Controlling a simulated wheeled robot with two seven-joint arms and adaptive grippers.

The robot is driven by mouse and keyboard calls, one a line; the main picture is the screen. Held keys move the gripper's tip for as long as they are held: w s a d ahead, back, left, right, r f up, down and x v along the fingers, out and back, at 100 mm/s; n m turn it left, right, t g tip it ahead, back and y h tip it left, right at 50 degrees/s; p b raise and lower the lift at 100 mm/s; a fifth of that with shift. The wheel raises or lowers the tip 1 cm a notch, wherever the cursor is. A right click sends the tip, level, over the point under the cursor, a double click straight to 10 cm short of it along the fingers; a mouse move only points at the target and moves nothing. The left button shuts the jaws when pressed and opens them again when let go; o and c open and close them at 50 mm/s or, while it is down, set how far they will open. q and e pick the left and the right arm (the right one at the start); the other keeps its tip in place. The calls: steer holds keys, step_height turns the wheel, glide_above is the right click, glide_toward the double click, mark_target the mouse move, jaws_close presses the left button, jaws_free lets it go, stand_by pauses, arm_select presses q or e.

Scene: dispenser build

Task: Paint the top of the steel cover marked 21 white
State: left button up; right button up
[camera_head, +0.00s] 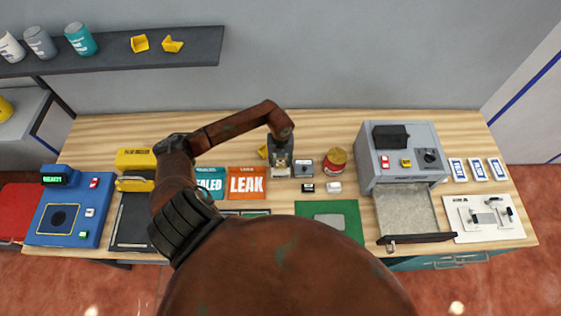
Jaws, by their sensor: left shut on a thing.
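My rust-brown left arm reaches over the table, and its left gripper (281,166) points down near the back middle. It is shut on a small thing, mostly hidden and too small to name. A flat grey plate (330,221) lies on a green mat (346,208) at the front middle, partly covered by my own body. It may be the steel cover, but I cannot read a 21 on it. A red can with a yellowish top (335,161) stands right of the gripper. My right gripper is not in view.
A grey machine (368,150) with an open drawer (405,211) stands on the right. Left are a blue device (68,218), a yellow-topped machine (135,160) and an orange LEAK sign (247,183). Small blocks (308,187) lie near the can. A shelf (190,46) hangs behind.

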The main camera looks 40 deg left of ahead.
arm_select(q)
steer(key=shift+f+b, duration=0.35)
steer(key=shift+f, duration=0.15)
stand_by(0.5)
stand_by(0.4)
steer(key=o, duration=1.1)
steer(key=shift+c, duration=0.2)
steer(key=o, duration=0.6)
steer(key=shift+c, duration=0.2)
steer(key=shift+r, duration=0.15)
steer(key=shift+r+p, duration=2.6)
steer(key=shift+r, duration=1.1)
